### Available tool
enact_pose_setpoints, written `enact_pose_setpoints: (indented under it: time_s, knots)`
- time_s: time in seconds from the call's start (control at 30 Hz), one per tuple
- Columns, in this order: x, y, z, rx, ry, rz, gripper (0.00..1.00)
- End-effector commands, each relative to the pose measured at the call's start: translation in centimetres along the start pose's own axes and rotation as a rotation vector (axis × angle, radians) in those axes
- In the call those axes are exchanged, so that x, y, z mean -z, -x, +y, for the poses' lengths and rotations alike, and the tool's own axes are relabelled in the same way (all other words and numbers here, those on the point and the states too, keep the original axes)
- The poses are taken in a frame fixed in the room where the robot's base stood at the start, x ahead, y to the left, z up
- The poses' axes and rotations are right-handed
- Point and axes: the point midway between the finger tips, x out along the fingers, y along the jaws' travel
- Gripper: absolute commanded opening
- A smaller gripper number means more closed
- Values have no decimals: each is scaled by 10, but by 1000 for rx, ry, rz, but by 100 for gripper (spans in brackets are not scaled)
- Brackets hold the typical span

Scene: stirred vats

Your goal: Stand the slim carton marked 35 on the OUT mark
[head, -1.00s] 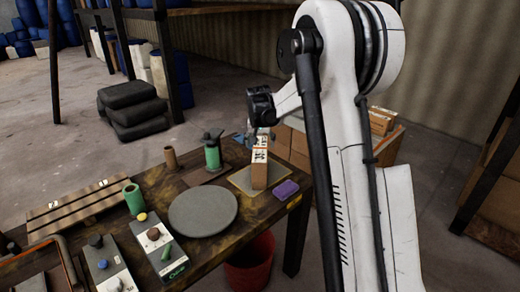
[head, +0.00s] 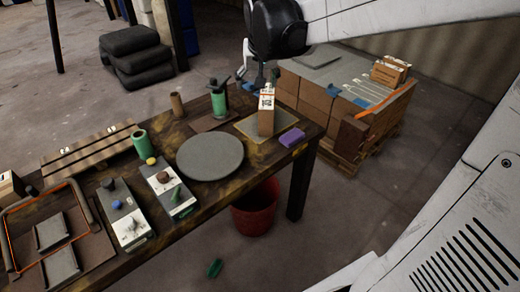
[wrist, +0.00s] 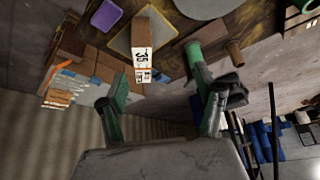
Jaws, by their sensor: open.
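The slim carton (head: 266,117) stands upright inside a yellow-outlined square (head: 286,120) at the table's far right corner. In the wrist view the carton (wrist: 143,32) shows a white label marked 35. I cannot read any OUT lettering on the square, which also shows in the wrist view (wrist: 119,44). My gripper (wrist: 162,88) is open and empty, its green-padded fingers wide apart. The carton is beyond the fingertips, between them in the picture and not touched.
A purple block (head: 292,138) lies right of the carton. A green cylinder (head: 219,103) with a dark top stands to its left, a grey disc (head: 210,157) in front. Control boxes (head: 168,187) stand nearer. Stacked cartons (head: 345,118) stand beyond the table, a red bucket (head: 255,212) below.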

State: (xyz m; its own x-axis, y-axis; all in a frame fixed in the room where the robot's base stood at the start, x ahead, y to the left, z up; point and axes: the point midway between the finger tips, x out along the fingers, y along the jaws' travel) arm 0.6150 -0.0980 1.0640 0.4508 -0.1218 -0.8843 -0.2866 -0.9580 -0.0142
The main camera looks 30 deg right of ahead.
Motion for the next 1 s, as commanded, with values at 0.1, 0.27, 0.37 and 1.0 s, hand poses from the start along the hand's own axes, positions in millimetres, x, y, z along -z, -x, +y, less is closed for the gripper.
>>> enact_pose_setpoints:
  time_s: [0.1, 0.27, 0.37, 1.0]
  knots:
    - [-34, 28, -8, 21, 37, 17, 66]
    - [-78, 56, -15, 48, 85, 40, 66]
    - [-107, 70, -18, 64, 115, 57, 66]
    - [-247, 94, -23, 140, 253, 131, 66]
